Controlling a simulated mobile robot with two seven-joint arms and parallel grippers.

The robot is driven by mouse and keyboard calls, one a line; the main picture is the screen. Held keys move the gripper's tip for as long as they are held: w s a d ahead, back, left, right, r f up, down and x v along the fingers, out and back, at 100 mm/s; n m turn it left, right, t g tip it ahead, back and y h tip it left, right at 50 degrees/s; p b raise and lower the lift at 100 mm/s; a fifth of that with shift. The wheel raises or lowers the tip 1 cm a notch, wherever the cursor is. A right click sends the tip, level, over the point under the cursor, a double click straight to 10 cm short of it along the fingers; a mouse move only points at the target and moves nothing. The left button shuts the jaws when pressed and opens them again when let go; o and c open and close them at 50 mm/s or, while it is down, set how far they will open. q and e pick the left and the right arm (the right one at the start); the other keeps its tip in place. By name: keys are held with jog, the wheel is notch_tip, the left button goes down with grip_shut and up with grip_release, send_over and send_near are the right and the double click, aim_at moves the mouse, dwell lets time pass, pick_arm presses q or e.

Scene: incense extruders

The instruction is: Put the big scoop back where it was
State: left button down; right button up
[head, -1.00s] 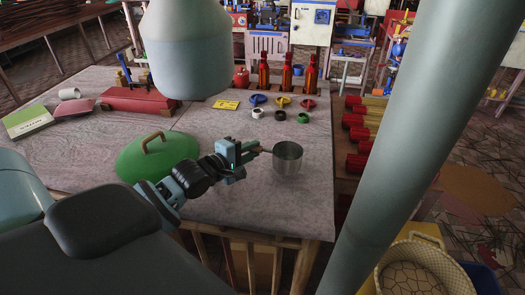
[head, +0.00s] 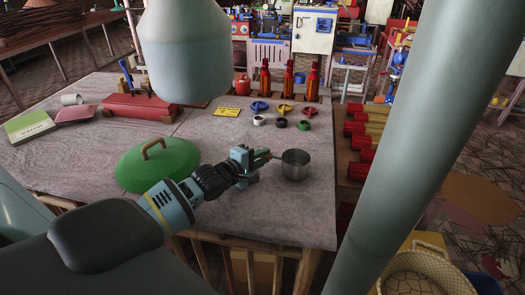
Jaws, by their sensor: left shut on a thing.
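The big scoop (head: 295,166) is a metal cup with a thin handle, in the head view over the right front part of the grey table (head: 290,215). My left gripper (head: 262,158) is shut on the scoop's handle, to the left of the cup. The cup is upright with its opening up. I cannot tell whether its base touches the table. The fingertips are small and partly hidden by the gripper body. My right gripper is not in view.
A green lid (head: 158,165) with a brown handle lies left of my left wrist. Coloured rings and caps (head: 281,123) lie behind the scoop, beside a yellow card (head: 227,112). Red bottles (head: 289,78) stand at the back. Red-ended rolls (head: 355,128) sit right of the table.

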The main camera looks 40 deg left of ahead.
pick_arm(q)
jog(key=shift+f, duration=0.25)
jog(key=c, duration=1.3)
grip_release()
jog(key=shift+s+d+r, duration=0.15)
jog(key=shift+r, duration=0.15)
jog(key=p+v, duration=0.1)
jog(key=v, duration=1)
jog(key=shift+s, duration=0.4)
